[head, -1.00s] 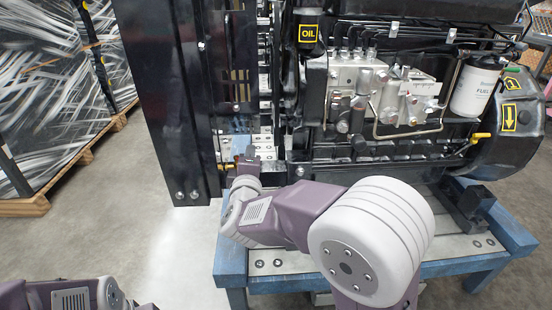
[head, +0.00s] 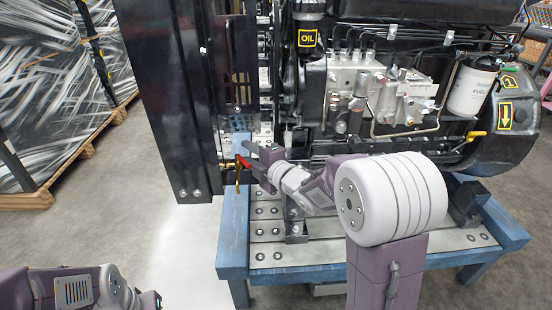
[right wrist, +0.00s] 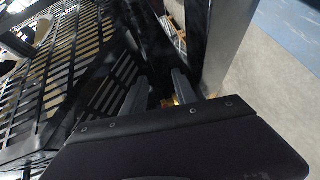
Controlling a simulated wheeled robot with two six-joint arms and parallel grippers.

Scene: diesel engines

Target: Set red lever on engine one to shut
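The red lever (head: 243,161) shows in the head view at the lower left of the engine (head: 375,90), by the foot of the black radiator frame. It sits at a brass valve (head: 237,173). My right gripper (head: 254,160) is right beside the lever, reaching in from the right, and partly covers it. In the right wrist view my right gripper (right wrist: 160,82) has its two dark fingers apart, with a bit of brass (right wrist: 170,102) visible between their bases. I cannot tell whether a finger touches the lever. My left gripper (head: 150,299) is at the bottom left edge, mostly cut off.
The engine stands on a blue bench (head: 375,268). The black radiator frame (head: 165,100) rises close left of the lever. A yellow handle (head: 476,134) is on the engine's right side. Wrapped pallets (head: 45,90) stand at the far left, with bare floor between.

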